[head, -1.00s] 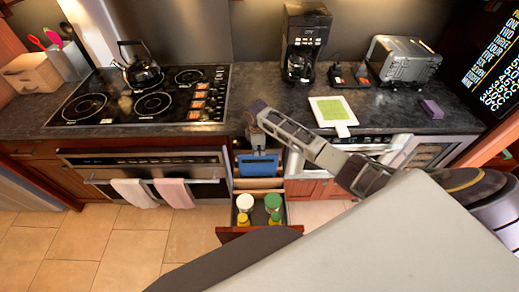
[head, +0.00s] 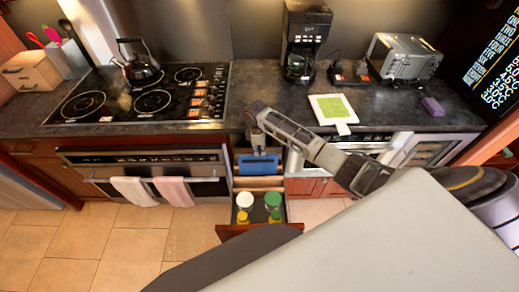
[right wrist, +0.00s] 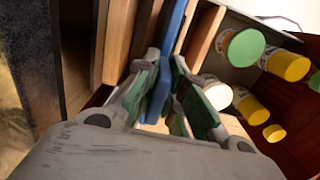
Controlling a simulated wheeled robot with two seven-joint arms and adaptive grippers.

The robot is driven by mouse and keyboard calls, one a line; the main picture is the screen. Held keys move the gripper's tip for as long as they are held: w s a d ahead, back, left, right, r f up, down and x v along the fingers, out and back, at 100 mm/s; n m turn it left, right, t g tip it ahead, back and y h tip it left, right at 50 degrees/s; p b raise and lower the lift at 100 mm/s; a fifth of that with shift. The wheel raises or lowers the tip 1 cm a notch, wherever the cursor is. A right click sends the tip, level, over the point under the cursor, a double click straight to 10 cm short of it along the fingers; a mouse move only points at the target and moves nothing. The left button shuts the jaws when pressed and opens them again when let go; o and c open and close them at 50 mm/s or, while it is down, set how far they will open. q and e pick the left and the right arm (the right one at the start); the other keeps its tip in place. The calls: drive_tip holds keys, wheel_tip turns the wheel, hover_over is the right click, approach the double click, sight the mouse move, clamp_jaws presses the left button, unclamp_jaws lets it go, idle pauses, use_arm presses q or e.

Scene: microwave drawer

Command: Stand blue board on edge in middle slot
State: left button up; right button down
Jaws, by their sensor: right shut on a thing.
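The blue board (head: 258,164) stands on edge in the rear part of the open drawer (head: 229,236). My right gripper (head: 257,148) is above it, pointing down. In the right wrist view the fingers (right wrist: 166,62) are shut on the blue board (right wrist: 176,28). There the board stands between brown wooden boards, with one close on its right (right wrist: 206,32) and others on its left (right wrist: 118,42). Its lower edge is hidden, so I cannot tell whether it touches the slot floor. My left gripper is not in view.
Jars with white (head: 245,201) and green (head: 272,200) lids and yellow-capped bottles stand in the drawer's front part. The counter (head: 250,97) lies just behind the drawer. The oven with towels (head: 135,191) is on the left.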

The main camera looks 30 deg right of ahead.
drive_tip(key=shift+f, duration=0.35)
idle(0.4)
drive_tip(key=c, duration=0.9)
unclamp_jaws()
drive_tip(key=shift+o, duration=0.2)
drive_tip(key=shift+r, duration=0.1)
drive_tip(key=shift+r+p, duration=0.9)
drive_tip(key=shift+r, duration=2.5)
drive_tip(key=shift+s+f, duration=0.1)
